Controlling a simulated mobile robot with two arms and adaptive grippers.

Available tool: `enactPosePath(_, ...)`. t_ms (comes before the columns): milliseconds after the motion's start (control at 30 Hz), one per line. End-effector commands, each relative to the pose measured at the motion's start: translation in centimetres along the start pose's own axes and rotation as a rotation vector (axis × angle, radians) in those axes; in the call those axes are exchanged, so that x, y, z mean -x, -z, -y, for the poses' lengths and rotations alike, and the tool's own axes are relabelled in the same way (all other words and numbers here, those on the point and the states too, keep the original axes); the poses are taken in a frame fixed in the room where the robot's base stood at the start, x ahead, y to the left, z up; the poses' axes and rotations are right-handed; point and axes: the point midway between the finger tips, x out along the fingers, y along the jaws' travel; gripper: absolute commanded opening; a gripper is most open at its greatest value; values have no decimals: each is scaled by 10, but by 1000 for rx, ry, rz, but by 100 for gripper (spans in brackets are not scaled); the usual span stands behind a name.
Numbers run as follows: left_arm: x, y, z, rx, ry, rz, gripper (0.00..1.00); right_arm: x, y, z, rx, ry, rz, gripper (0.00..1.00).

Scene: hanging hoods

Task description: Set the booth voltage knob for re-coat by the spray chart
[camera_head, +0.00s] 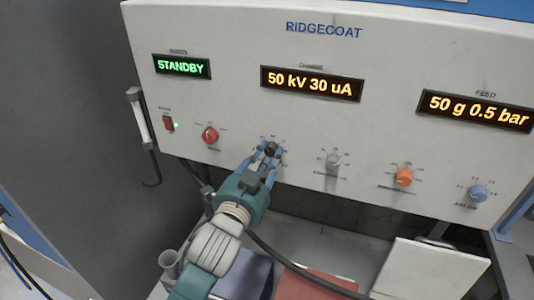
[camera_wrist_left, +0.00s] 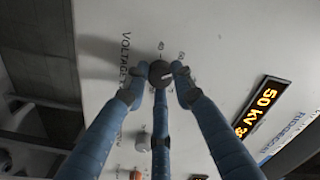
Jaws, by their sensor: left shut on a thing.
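The dark voltage knob (camera_head: 271,149) is on the white control panel (camera_head: 230,110), left of the grey knob. My left gripper (camera_head: 268,152) is shut on it, its blue fingers around the knob. In the left wrist view the knob (camera_wrist_left: 159,73) sits between the fingertips (camera_wrist_left: 159,85), with a pale pointer mark on its face and the word VOLTAGE beside it. The scale numbers are too small to read surely. The centre display (camera_head: 311,84) reads 50 kV 30 uA. I cannot make out a spray chart. My right gripper is not in view.
A grey knob (camera_head: 332,161), an orange knob (camera_head: 404,177) and a blue knob (camera_head: 478,193) lie to the right. A red knob (camera_head: 210,134) and a red switch (camera_head: 168,123) are to the left. The left display (camera_head: 181,66) reads STANDBY; the feed display (camera_head: 475,111) reads 50 g 0.5 bar.

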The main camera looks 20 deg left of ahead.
Motion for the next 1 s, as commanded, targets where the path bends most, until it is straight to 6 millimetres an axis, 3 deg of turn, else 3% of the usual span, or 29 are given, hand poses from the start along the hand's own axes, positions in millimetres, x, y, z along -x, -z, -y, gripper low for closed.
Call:
enactPosePath(400,0,1,0,241,-2,0,0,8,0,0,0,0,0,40)
enactPosePath(1000,0,2,1,292,1,-5,0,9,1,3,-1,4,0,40)
